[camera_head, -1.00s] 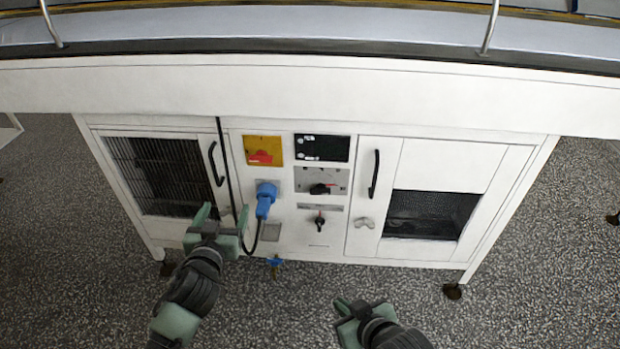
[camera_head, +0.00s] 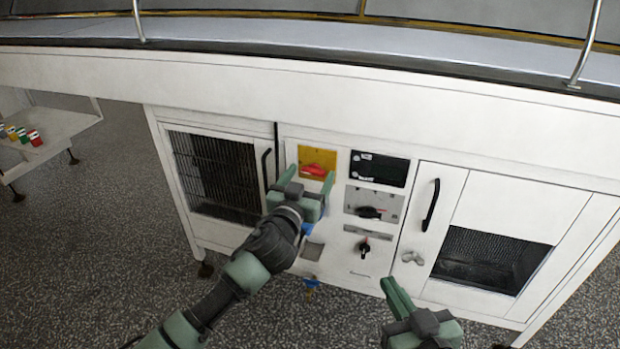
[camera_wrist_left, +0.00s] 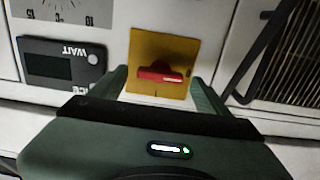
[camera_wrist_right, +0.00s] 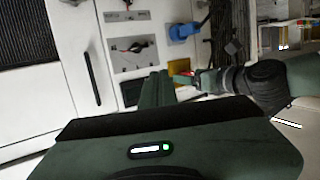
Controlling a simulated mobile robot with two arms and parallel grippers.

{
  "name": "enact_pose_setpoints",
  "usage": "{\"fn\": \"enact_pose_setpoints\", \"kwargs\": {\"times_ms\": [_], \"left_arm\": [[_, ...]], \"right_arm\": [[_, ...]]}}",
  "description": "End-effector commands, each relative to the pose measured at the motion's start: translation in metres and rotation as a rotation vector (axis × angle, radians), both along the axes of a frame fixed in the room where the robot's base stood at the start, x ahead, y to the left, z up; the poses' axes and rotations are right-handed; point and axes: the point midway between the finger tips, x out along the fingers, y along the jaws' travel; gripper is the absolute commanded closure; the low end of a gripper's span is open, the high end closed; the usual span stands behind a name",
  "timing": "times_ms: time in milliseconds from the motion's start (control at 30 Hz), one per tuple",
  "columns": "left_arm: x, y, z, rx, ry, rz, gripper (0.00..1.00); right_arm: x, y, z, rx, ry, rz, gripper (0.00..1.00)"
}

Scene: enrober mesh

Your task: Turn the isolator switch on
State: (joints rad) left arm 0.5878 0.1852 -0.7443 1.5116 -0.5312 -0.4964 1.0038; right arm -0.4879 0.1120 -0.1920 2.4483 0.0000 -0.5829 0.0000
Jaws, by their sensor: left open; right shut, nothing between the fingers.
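The isolator switch is a red handle (camera_head: 314,171) on a yellow plate (camera_head: 319,156) on the white cabinet front. The handle lies roughly crosswise. In the left wrist view the red handle (camera_wrist_left: 160,76) sits between my finger tips, with yellow plate (camera_wrist_left: 165,48) around it. My left gripper (camera_head: 309,180) is open in front of the switch and hides the plate's lower part. I cannot tell whether its fingers touch the plate. My right gripper (camera_head: 391,288) is shut and empty, low before the right door. Its closed fingers show in the right wrist view (camera_wrist_right: 157,85).
A dark display (camera_head: 380,168), a dial with a black knob (camera_head: 369,212) and a smaller switch (camera_head: 364,247) are right of the isolator. A blue plug (camera_wrist_right: 182,31) is near my left arm. Black door handles (camera_head: 431,205) stick out. An overhanging ledge (camera_head: 300,95) runs above.

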Motion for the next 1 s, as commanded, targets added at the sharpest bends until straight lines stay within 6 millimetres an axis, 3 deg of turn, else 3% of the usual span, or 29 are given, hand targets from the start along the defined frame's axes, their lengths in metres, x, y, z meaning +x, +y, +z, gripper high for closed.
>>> {"fn": "enact_pose_setpoints", "kwargs": {"times_ms": [233,400,467,733,1000], "left_arm": [[0.0,0.0,0.0,-0.001,0.0,-0.001,0.26],[0.0,0.0,0.0,-0.001,0.0,0.0,0.74],[0.0,0.0,0.0,-0.001,0.0,0.0,0.86],[0.0,-0.001,0.001,0.027,-0.009,-0.001,0.86],[0.0,-0.001,0.002,0.167,-0.053,0.0,0.86]], "right_arm": [[0.0,0.0,0.001,0.001,-0.004,0.0,1.0],[0.0,0.0,0.001,0.001,-0.003,0.0,1.0],[0.0,0.0,0.001,0.001,-0.003,0.0,1.0],[-0.001,-0.001,-0.004,-0.007,0.028,-0.001,1.0],[-0.021,-0.012,-0.041,-0.058,0.24,-0.015,1.0]]}}
